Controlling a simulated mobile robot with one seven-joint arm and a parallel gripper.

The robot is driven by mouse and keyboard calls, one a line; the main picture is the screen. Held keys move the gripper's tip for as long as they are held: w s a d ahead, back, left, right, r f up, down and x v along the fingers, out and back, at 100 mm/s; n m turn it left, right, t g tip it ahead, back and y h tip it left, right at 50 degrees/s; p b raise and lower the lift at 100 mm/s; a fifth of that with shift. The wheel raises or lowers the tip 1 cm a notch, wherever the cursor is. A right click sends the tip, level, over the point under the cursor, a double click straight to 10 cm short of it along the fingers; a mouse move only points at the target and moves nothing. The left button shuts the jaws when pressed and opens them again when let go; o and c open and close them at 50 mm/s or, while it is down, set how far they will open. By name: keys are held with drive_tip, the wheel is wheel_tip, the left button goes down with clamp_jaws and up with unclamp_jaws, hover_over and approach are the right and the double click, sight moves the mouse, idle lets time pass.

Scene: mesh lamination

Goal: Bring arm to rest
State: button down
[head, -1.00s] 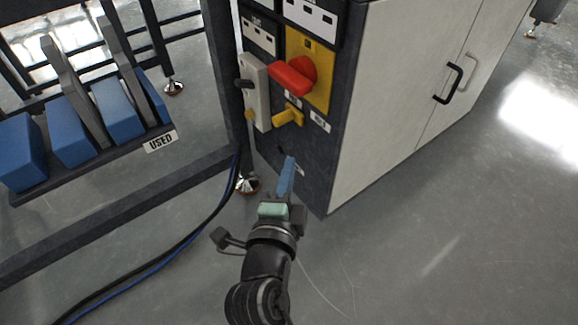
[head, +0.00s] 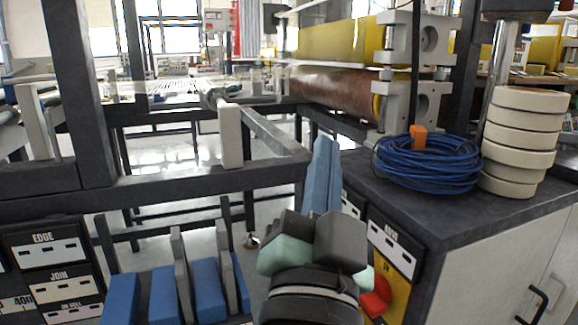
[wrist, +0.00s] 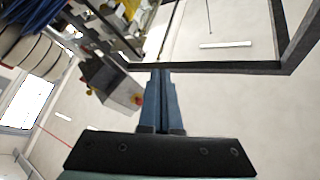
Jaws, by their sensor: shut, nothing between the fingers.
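My gripper (head: 322,165) stands upright in the lower middle of the head view, its blue fingers pointing up and pressed together with nothing between them. Behind the fingers is the dark machine frame, and to their right is the cabinet. In the wrist view my gripper's blue fingers (wrist: 160,98) also lie side by side, pointing toward a dark frame bar. My wrist hides part of the cabinet front and its red switch (head: 376,298).
The cabinet top (head: 440,222) at right carries a blue cable coil (head: 428,168) and a stack of cream rolls (head: 522,140). Copper and yellow rollers (head: 335,92) are behind. A dark frame beam (head: 160,188) crosses at left, above blue blocks (head: 205,288) in a rack.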

drive_tip(key=s+a+r+n+t+y+p, duration=0.2)
drive_tip(key=s+r+n, duration=0.2)
drive_tip(key=r, duration=0.5)
drive_tip(key=s+a+r+n+t+y+p, duration=0.2)
drive_tip(key=s+r+n, duration=0.25)
drive_tip(key=r, duration=0.45)
wheel_tip(320, 180, up, 37)
drive_tip(key=p, duration=3.7)
drive_tip(key=shift+d+f, duration=0.1)
drive_tip(key=shift+f, duration=0.05)
